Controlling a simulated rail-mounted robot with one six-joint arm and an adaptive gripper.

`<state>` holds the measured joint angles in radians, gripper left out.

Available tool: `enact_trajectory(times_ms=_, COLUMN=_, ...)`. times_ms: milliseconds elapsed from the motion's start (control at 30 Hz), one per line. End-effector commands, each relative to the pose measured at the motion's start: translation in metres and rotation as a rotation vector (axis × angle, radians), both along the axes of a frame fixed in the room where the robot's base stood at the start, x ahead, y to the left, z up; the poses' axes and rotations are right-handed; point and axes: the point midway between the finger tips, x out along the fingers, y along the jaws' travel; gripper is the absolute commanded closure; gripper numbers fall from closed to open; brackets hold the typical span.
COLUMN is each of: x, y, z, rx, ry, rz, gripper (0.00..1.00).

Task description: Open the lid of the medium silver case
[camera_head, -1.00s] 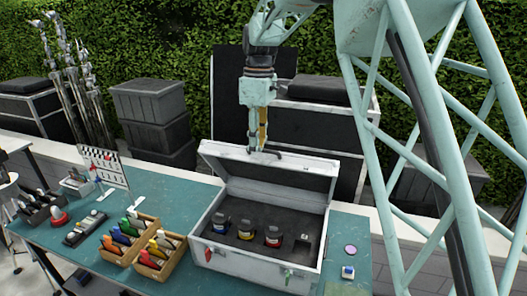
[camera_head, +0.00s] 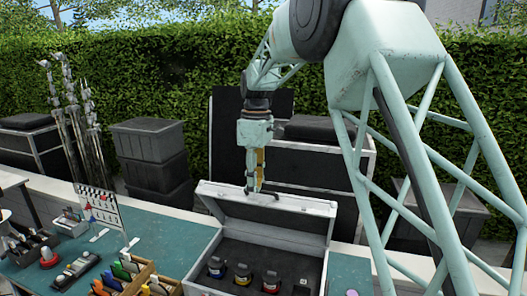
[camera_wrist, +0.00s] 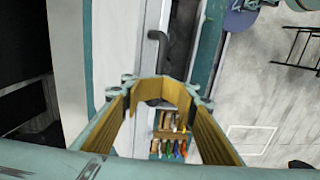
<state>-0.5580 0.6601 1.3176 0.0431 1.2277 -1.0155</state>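The silver case (camera_head: 198,291) stands on the teal table. Its lid (camera_head: 305,203) is raised and stands up at the back, its dark inner side facing the camera. My gripper (camera_head: 253,190) points down at the lid's top edge, close to a dark handle (camera_head: 274,193). In the wrist view my gripper (camera_wrist: 163,125) shows its two yellow-lined fingers spread apart. A dark handle (camera_wrist: 156,38) shows just beyond them. I cannot tell whether the fingers touch the lid.
Wooden trays of coloured items (camera_head: 133,281) stand left of the case, and also show in the wrist view (camera_wrist: 171,135). Dark cases and a hedge (camera_head: 160,85) are behind. Some table (camera_head: 350,272) is clear at the right.

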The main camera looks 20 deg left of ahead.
Motion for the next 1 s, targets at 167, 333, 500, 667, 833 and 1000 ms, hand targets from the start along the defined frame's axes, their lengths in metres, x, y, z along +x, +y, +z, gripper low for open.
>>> enact_trajectory(times_ms=167, x=0.006, y=0.0, z=0.004, rx=-0.001, ry=0.001, rz=0.0, gripper=0.87)
enact_trajectory(times_ms=333, x=0.011, y=0.0, z=0.009, rx=0.0, ry=-0.001, rz=0.0, gripper=0.87)
enact_trajectory(times_ms=500, x=0.016, y=0.0, z=0.013, rx=0.0, ry=-0.001, rz=0.0, gripper=0.87)
enact_trajectory(times_ms=667, x=0.021, y=0.0, z=0.018, rx=0.0, ry=0.0, rz=0.0, gripper=0.87)
enact_trajectory(times_ms=833, x=0.026, y=0.0, z=0.023, rx=0.0, ry=-0.001, rz=-0.001, gripper=0.87)
enact_trajectory(times_ms=1000, x=0.031, y=0.0, z=0.029, rx=0.0, ry=0.0, rz=-0.001, gripper=0.87)
